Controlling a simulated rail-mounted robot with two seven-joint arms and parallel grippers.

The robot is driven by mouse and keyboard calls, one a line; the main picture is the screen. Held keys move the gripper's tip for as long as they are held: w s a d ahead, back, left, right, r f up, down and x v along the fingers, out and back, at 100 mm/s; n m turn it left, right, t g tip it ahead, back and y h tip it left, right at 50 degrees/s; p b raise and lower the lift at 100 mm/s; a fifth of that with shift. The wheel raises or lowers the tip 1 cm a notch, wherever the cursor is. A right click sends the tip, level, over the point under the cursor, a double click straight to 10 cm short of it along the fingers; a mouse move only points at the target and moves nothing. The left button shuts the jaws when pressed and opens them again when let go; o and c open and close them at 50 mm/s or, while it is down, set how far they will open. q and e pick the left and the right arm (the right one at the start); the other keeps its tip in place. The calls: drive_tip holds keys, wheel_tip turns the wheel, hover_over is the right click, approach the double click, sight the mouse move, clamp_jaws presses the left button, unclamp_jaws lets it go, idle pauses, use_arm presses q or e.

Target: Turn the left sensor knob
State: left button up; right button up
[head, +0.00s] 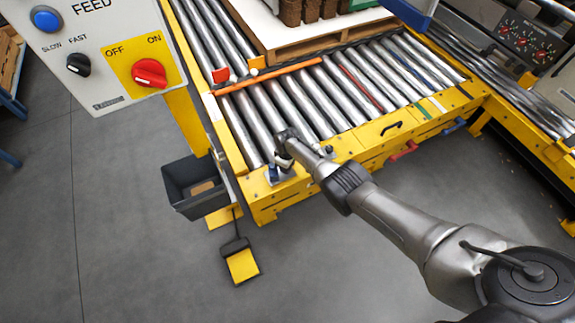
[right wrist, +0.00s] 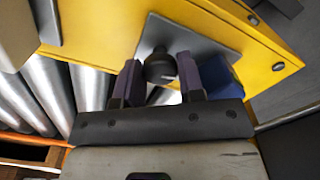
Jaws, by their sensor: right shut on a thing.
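The black sensor knob (right wrist: 158,66) sits on a grey plate (right wrist: 185,33) fixed to the yellow conveyor frame. My right gripper (right wrist: 159,80) has its two purple-padded fingers on either side of the knob and is shut on it. A blue part (right wrist: 222,78) lies just beside the right-hand finger. In the head view my right gripper (head: 277,172) is over the near left corner of the roller conveyor, by a small blue and grey sensor mount; the arm's end hides most of the knob there. My left gripper is not in view.
A control panel (head: 118,38) with blue button, black knob and red switch stands upper left. A pallet (head: 315,43) sits on the rollers (head: 300,105). A dark bin (head: 194,185) and yellow pedal (head: 242,266) are below left. Red and blue handles (head: 404,151) project from the conveyor front.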

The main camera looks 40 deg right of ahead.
drive_tip(key=shift+f+n, duration=0.1)
drive_tip(key=shift+n, duration=0.3)
drive_tip(key=o, duration=0.9)
drive_tip(key=shift+r, duration=0.25)
drive_tip(key=shift+r+p, duration=0.45)
drive_tip(key=shift+p, duration=0.15)
wheel_tip(320, 180, up, 7)
drive_tip(key=p, duration=0.7)
drive_tip(key=shift+f, duration=0.1)
